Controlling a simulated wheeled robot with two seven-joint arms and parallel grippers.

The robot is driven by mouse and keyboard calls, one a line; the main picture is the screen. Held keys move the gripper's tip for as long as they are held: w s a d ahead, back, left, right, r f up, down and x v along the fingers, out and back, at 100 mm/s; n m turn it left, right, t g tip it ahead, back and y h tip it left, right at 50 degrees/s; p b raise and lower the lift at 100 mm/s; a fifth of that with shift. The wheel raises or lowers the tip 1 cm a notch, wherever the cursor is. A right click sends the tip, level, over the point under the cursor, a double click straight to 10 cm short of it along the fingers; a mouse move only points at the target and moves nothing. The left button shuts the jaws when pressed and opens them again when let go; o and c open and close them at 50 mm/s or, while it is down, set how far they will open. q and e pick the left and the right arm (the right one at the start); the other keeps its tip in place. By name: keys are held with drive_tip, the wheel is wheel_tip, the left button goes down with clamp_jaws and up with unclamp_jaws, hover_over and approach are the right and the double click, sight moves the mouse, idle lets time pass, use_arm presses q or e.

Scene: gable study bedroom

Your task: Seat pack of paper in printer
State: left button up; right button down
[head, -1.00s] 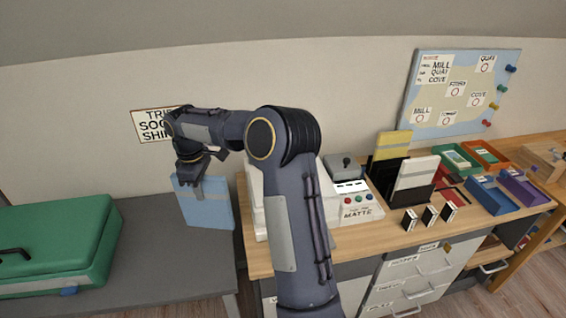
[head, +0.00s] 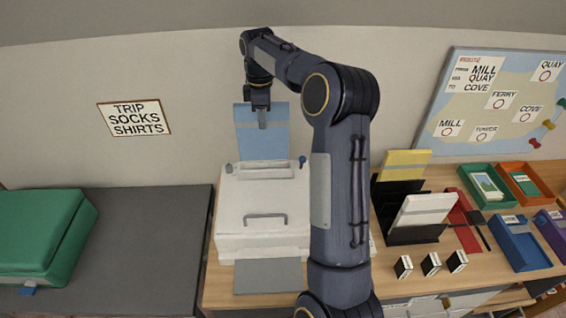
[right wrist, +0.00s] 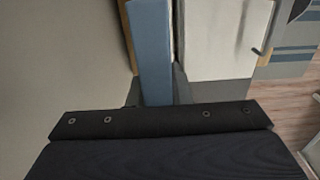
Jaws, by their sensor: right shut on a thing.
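The pack of paper (head: 263,143) is a flat light-blue slab, held upright. My right gripper (head: 262,117) is shut on its upper edge. The pack's lower edge shows just above or behind the back of the white printer (head: 265,222); I cannot tell whether they touch. The printer stands on the wooden desk, with a slot on top, a grey handle in front and a grey tray below. In the right wrist view the pack (right wrist: 150,50) shows edge-on between the fingers, with the white printer (right wrist: 222,40) beside it. My left gripper is not in view.
A green case (head: 40,235) lies on the grey table (head: 140,240) at left. Right of my arm, the desk holds a black file stand (head: 415,233), small boxes (head: 430,264) and coloured trays (head: 515,243). A map board (head: 500,105) and a sign (head: 135,117) hang on the wall.

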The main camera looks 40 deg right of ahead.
sight(254, 143)
wheel_tip(254, 143, down, 10)
drive_tip(key=shift+r+p, duration=0.2)
drive_tip(key=shift+p, duration=0.5)
drive_tip(key=shift+a, duration=0.1)
drive_tip(key=shift+f, duration=0.2)
drive_tip(key=c, duration=1.3)
unclamp_jaws()
